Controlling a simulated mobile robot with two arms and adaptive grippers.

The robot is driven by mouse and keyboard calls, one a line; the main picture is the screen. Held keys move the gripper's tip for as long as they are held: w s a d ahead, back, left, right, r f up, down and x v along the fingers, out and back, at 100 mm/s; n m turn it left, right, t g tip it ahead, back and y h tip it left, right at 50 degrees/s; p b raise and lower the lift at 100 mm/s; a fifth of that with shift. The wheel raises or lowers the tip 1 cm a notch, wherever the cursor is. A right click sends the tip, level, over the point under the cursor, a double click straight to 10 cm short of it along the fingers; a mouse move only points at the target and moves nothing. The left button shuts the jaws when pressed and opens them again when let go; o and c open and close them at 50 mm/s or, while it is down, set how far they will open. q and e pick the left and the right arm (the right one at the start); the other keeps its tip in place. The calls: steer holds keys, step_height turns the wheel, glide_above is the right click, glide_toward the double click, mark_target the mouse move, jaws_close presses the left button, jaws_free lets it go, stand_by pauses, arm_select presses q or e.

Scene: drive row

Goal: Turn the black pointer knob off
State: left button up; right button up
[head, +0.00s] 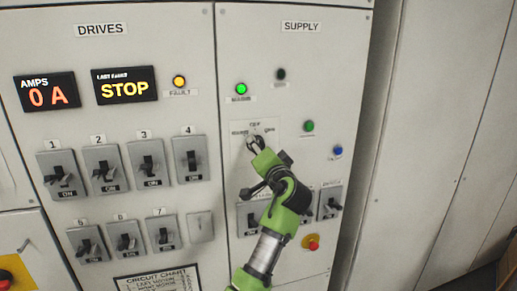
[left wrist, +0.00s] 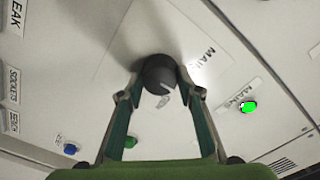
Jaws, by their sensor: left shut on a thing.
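The black pointer knob (left wrist: 159,73) sits on the panel plate under SUPPLY. In the left wrist view it is a round dark knob with a pale mark on its lower right edge. In the head view the knob (head: 251,139) is small and partly covered by my gripper; labels sit around it, too small to read surely. My left gripper (left wrist: 158,96) has its two fingers on either side of the knob, shut on it. It also shows in the head view (head: 256,144), reaching up from below. Which label the pointer faces I cannot tell. My right gripper is not in view.
A lit green lamp (head: 241,89) and a dark lamp (head: 281,74) are above the knob. A green button (head: 309,126) and a blue one (head: 338,150) are to the right. Breaker switches (head: 190,158) fill the left panel.

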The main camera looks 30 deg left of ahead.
arm_select(q)
steer(key=o, duration=1.1)
steer(key=shift+d, duration=0.1)
steer(key=v, duration=1.2)
steer(key=shift+w, duration=0.1)
